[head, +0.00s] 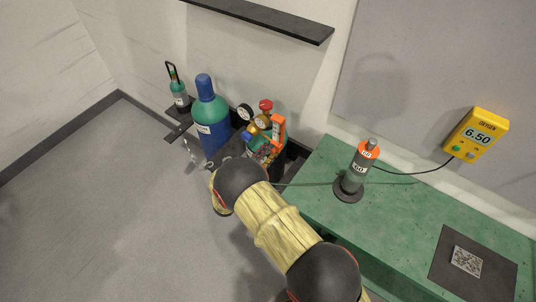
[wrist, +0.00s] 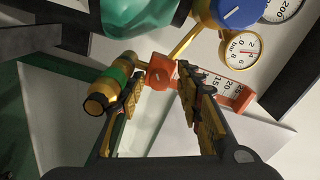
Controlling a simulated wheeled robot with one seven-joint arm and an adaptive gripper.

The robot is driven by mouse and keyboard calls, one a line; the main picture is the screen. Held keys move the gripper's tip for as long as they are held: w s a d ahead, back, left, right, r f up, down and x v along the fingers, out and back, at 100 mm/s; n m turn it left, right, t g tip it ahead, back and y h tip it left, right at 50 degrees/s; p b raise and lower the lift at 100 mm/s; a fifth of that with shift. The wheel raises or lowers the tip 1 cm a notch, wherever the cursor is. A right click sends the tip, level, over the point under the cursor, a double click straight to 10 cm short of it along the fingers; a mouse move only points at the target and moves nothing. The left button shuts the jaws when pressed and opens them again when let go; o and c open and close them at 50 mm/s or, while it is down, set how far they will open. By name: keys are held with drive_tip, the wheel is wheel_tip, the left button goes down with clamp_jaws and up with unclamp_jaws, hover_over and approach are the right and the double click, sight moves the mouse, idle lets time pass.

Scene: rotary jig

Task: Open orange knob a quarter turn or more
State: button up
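The orange knob (wrist: 160,71) shows in the wrist view as a small block with a pale line on its face. It sits at the end of the orange-framed flow meter (wrist: 229,90), which also shows in the head view (head: 278,130). My gripper (wrist: 157,74) is open, with one finger on each side of the knob. I cannot tell whether either finger touches it. In the head view my arm hides the gripper and the knob.
A green-and-brass fitting (wrist: 108,90) lies close by the left finger. A blue knob (wrist: 240,10) and a dial gauge (wrist: 241,49) sit above right. A blue cylinder (head: 209,120) stands left of the flow meter; a green bench (head: 400,218) is at right.

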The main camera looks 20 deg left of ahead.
drive_tip(key=v, duration=0.8)
idle(0.4)
